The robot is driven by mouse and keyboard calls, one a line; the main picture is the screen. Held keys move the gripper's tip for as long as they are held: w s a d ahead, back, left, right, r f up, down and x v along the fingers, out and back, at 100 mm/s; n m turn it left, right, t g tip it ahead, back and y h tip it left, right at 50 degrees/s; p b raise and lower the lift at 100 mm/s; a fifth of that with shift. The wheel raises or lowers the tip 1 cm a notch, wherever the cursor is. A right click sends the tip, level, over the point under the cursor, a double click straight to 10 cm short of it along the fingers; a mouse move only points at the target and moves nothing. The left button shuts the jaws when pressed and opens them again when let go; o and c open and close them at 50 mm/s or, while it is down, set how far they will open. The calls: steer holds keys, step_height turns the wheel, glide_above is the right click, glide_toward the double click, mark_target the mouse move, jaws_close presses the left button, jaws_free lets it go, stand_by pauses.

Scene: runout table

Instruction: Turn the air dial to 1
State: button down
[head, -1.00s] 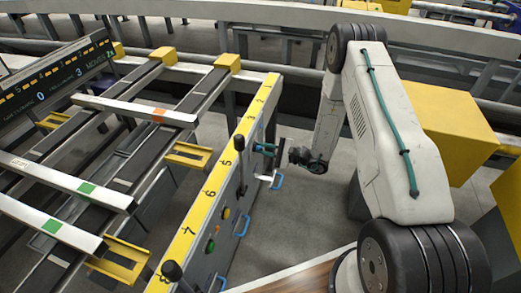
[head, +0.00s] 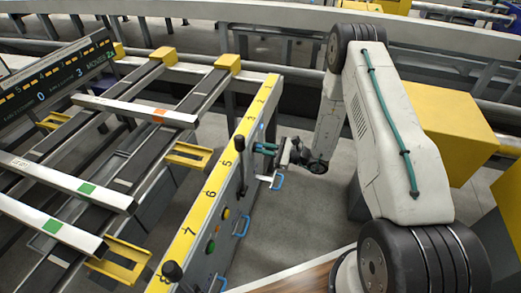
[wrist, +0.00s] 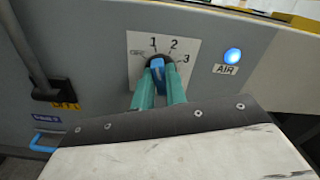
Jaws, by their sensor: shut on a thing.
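The air dial is a blue knob (wrist: 157,70) on a white plate (wrist: 139,42) marked OFF, 1, 2 and 3. Its upper end points up, close to the 1 in the wrist view; the fingers hide part of it. My gripper (wrist: 159,82) has its two teal fingers shut on the knob, one on each side. In the head view my gripper (head: 266,149) is at the panel's right face, and the knob is too small to make out. A round lamp (wrist: 232,56) beside the AIR label glows blue.
A black lever (wrist: 45,90) is left of the dial in the wrist view. A yellow numbered strip (head: 209,192) tops the panel. Bare floor (head: 290,225) lies to its right.

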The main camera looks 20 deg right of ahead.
steer(key=shift+w+d+r, duration=0.1)
steer(key=c, duration=1.4)
jaws_free()
steer(key=shift+c, duration=0.2)
steer(key=v, duration=0.8)
